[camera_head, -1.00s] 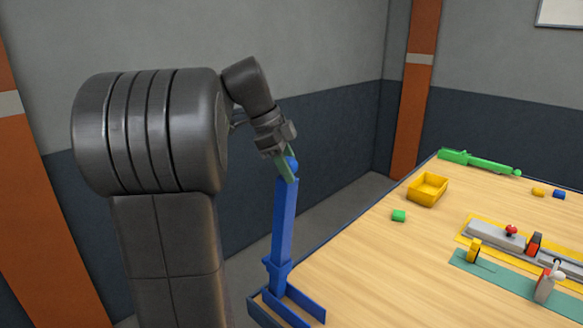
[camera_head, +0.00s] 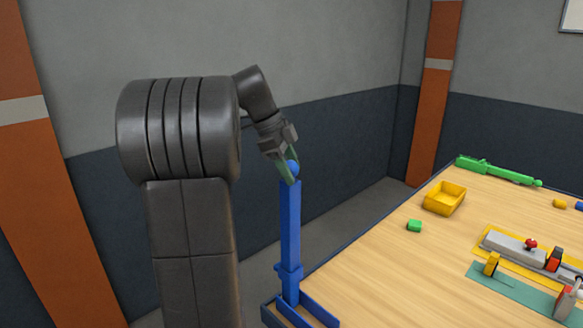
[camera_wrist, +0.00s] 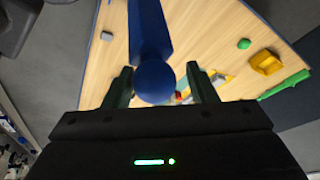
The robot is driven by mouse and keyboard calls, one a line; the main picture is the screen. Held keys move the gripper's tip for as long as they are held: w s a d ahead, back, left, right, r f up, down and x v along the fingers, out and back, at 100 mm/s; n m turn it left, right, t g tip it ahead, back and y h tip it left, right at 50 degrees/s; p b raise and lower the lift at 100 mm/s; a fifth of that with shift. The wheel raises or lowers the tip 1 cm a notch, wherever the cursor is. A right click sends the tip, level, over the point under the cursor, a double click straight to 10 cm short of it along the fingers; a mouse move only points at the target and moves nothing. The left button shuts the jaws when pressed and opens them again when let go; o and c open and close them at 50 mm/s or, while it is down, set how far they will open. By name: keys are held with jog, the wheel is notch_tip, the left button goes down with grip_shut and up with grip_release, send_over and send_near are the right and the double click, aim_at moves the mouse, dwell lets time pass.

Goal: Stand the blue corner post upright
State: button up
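The blue corner post (camera_head: 290,225) stands about upright in the head view, at the near left corner of the table, with its foot in a blue bracket (camera_head: 322,310). A round blue knob (camera_head: 293,168) tops it. My gripper (camera_head: 288,172) comes down on the knob from the upper left. In the wrist view my gripper (camera_wrist: 161,88) is open, with the post's knob (camera_wrist: 155,83) between its two green fingers. A gap shows on the right side of the knob; the left finger is very close to it, and I cannot tell whether they touch.
The wooden table (camera_head: 380,265) holds a yellow bin (camera_head: 444,200), a small green block (camera_head: 414,226), a long green post (camera_head: 497,171) at the back edge, and a grey fixture with a red knob (camera_head: 530,244). Bare tabletop lies right of the post.

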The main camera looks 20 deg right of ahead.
jog(key=shift+a+f, duration=0.2)
jog(key=shift+f, duration=0.25)
jog(key=v, duration=1.4)
jog(key=shift+d+r, duration=0.2)
jog(key=shift+r, duration=0.15)
jog(key=x, duration=1.4)
jog(key=shift+a+f, duration=0.15)
jog(key=shift+s, duration=0.1)
